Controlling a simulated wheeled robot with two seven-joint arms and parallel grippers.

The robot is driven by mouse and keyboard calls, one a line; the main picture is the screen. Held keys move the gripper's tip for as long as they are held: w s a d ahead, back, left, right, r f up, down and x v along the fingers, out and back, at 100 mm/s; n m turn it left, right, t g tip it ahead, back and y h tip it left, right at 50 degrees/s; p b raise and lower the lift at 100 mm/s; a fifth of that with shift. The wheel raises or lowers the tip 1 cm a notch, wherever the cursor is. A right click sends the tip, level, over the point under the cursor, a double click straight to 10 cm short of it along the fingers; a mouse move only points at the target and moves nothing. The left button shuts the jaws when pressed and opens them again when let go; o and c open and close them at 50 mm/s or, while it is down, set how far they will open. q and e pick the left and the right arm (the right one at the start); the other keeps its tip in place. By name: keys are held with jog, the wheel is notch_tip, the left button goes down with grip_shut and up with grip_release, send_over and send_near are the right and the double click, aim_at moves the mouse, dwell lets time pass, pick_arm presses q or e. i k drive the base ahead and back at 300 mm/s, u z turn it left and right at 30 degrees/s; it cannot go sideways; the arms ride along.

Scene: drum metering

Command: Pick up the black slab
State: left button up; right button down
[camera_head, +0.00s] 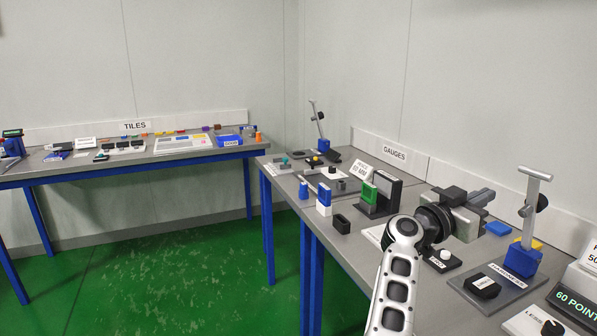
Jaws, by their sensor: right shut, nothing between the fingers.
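Several dark pieces lie on the right bench, and I cannot tell for sure which one is the black slab. A tall dark upright piece (388,187) stands behind a green block (369,193). A small black block (341,223) sits near the bench's front edge. Another black piece (486,286) lies on the grey plate (512,291) at the right. My right gripper (484,197) is shut and empty above the bench, to the right of the upright piece. My right arm and gripper hide part of the bench. My left gripper is out of view.
The right bench (345,255) carries a stand with a blue base (525,261), a blue block (498,228) and a white knob on a black plate (444,255). A second bench (180,154) with tiles and trays runs along the back left. Green floor (170,250) is clear between them.

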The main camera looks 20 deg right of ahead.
aim_at(483, 285)
jog(key=k, duration=1)
